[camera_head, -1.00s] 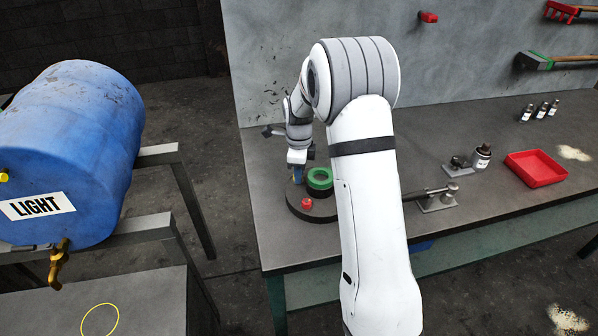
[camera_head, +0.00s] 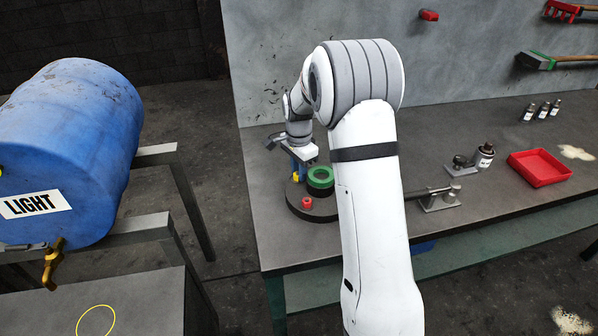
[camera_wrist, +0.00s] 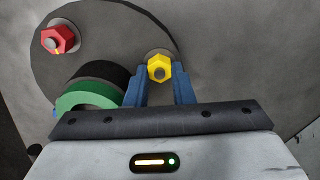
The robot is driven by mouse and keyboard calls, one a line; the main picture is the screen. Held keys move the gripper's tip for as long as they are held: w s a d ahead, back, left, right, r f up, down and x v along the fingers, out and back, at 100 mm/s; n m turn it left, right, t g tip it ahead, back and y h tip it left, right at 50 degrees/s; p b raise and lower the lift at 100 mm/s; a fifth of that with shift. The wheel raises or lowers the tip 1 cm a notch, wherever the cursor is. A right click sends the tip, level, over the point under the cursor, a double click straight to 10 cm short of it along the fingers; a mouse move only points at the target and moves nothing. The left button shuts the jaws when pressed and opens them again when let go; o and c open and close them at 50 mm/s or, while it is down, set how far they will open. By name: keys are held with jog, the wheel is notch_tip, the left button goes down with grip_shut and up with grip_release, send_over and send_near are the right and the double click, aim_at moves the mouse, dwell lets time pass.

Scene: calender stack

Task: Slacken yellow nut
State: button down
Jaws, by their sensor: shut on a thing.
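The yellow nut (camera_wrist: 159,67) sits on a bolt near the edge of a round dark plate (camera_wrist: 48,84) in the wrist view. My gripper (camera_wrist: 160,84) has its blue fingers on either side of the nut, shut on it. In the head view, my gripper (camera_head: 296,169) is above the left part of the plate, and the yellow nut (camera_head: 295,178) shows only as a small patch by the fingers. A red nut (camera_wrist: 58,40) stands on the same plate, apart from the gripper. A green ring (camera_wrist: 88,96) on a black base is beside the fingers.
The plate lies on a grey workbench (camera_head: 440,225). A red tray (camera_head: 539,168), a spray can (camera_head: 484,156) and small metal fixtures stand to the right. A blue drum (camera_head: 65,150) on a frame is at the left, across a gap.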

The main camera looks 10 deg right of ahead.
jog(key=n, duration=0.3)
jog(key=shift+n, duration=0.4)
jog(key=n+b, duration=0.1)
jog(key=n, duration=0.2)
jog(key=shift+w+a+n, duration=0.1)
jog(key=shift+n, duration=0.2)
jog(key=n, duration=0.3)
jog(key=shift+n, duration=0.3)
jog(key=n, duration=0.3)
jog(key=shift+a+n, duration=0.1)
jog(key=shift+n, duration=0.2)
jog(key=n, duration=0.3)
jog(key=shift+a+n+b, duration=0.1)
jog(key=shift+n+b, duration=0.2)
jog(key=shift+b, duration=0.1)
jog(key=n, duration=0.3)
jog(key=shift+n, duration=0.4)
jog(key=n, duration=0.3)
jog(key=shift+a, duration=0.1)
jog(key=shift+s+n, duration=0.2)
jog(key=shift+n, duration=2)
